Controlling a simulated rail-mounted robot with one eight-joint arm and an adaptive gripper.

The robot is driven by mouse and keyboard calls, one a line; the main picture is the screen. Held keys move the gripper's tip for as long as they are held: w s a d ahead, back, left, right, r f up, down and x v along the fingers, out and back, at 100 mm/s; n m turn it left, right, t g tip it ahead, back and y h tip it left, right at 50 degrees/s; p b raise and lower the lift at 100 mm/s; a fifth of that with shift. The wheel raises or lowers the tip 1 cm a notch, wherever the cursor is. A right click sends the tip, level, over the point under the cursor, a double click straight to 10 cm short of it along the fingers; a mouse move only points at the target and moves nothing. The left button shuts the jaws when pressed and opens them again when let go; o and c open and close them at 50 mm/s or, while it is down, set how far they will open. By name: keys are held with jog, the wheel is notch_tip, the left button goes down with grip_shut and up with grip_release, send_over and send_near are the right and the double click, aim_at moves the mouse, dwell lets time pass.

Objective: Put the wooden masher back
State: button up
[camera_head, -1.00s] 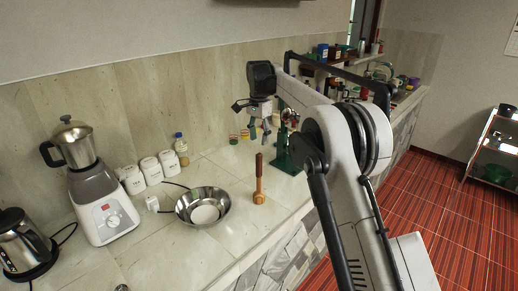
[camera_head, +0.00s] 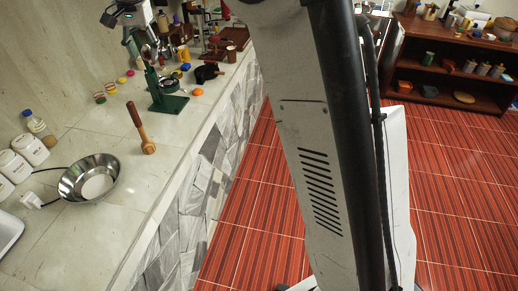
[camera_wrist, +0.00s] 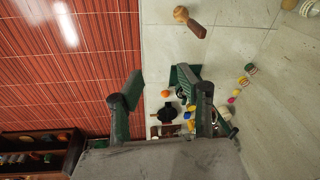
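My gripper (camera_head: 128,32) is at the top left of the head view, above the counter and partly cut off by the frame. In the wrist view its two fingers are spread with nothing between them (camera_wrist: 168,92).
A green metal stand (camera_head: 168,103) is behind the masher, near my gripper. A steel bowl (camera_head: 72,186) is to the masher's left, with white canisters (camera_head: 30,148) beyond. Small jars and an orange item (camera_head: 197,92) are farther back. The counter's front edge drops to red floor.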

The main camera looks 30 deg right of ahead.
jog(key=s+d+r+n+t, duration=0.1)
jog(key=s+d, duration=0.4)
jog(key=s, duration=0.5)
jog(key=s+d+r+n+t, duration=0.15)
jog(key=s+d, duration=0.35)
jog(key=s, duration=0.5)
jog(key=s+d+f+n+t, duration=0.1)
jog(key=s+d+f, duration=0.1)
jog(key=s+f, duration=0.4)
jog(key=s+d+f+n+t, duration=0.1)
jog(key=s+f, duration=0.5)
jog(key=s, duration=0.8)
jog(key=shift+s+d+n+t, duration=0.3)
jog(key=shift+d+n, duration=0.35)
jog(key=shift+d, duration=0.6)
jog(key=shift+w+f, duration=0.1)
jog(key=shift+w, duration=0.05)
notch_tip(320, 180, down, 10)
jog(key=b, duration=1)
